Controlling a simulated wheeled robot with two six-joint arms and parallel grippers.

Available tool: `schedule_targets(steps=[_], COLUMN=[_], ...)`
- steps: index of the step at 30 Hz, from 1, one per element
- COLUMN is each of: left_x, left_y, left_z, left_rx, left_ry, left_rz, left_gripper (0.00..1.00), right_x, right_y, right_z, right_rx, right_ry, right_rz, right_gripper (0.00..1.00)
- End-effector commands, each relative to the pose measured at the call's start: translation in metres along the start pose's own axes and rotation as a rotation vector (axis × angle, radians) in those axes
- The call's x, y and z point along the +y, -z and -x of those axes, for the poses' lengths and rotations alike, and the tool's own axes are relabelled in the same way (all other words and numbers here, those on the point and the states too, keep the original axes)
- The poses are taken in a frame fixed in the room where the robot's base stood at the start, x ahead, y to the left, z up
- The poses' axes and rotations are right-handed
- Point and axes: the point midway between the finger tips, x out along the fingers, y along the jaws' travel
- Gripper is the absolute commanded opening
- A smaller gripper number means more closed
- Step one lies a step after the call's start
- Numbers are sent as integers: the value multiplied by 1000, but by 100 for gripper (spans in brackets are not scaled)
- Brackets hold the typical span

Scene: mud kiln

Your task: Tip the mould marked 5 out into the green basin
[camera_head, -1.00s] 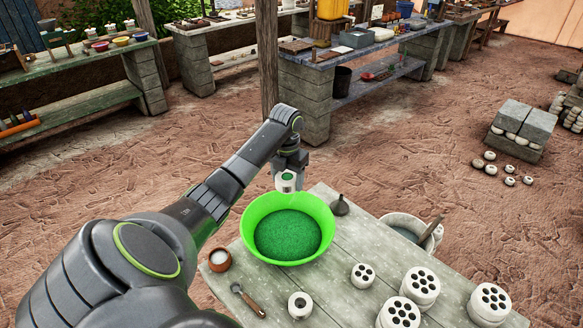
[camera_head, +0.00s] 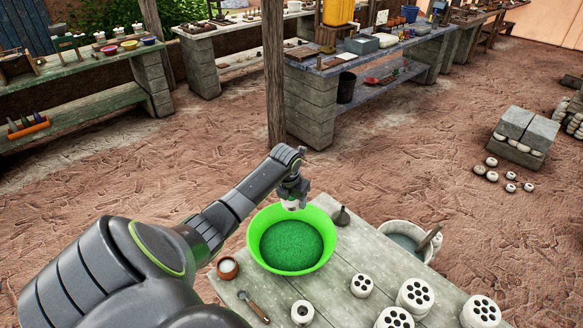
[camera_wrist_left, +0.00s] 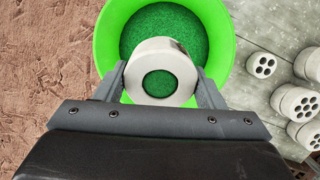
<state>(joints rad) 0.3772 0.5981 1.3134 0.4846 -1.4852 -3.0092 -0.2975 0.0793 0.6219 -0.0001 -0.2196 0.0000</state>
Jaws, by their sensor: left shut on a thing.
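The green basin (camera_head: 291,268) stands on the near table, with green grainy material (camera_head: 291,247) on its floor. My left gripper (camera_head: 295,197) is shut on a white round mould (camera_head: 293,204) above the far side of the basin. In the left wrist view the mould (camera_wrist_left: 143,94) sits between the two fingers (camera_wrist_left: 161,85), with green inside its ring and the basin (camera_wrist_left: 108,45) behind it. No number can be read on the mould. My right gripper is not in view.
A small bowl of white stuff (camera_head: 228,267), a tool (camera_head: 254,306), a dark funnel-like thing (camera_head: 341,217) and a single-holed white mould (camera_head: 302,312) surround the basin. Several many-holed white moulds (camera_head: 415,295) stand to the right. A bucket (camera_head: 408,242) is beyond the table edge.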

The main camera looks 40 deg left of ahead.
Motion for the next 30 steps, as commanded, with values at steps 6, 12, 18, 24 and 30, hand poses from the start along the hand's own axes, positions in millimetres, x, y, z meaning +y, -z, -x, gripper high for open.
schedule_targets(steps=[6, 12, 18, 24, 30], left_x=[0, -2, -2, -3, -2], left_y=[2, 7, 9, 12, 9], left_z=[0, -12, -21, -29, -32], left_rx=[-63, -206, -379, -536, -687], left_ry=[-16, -49, -92, -130, -171], left_rz=[0, -2, 0, -1, 2], left_gripper=[34, 34, 34, 34, 34], right_x=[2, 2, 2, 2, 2], right_y=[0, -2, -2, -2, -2], right_z=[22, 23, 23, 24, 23], right_rx=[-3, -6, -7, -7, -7], right_ry=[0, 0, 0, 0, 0], right_rz=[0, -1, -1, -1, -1], right_gripper=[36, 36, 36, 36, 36])
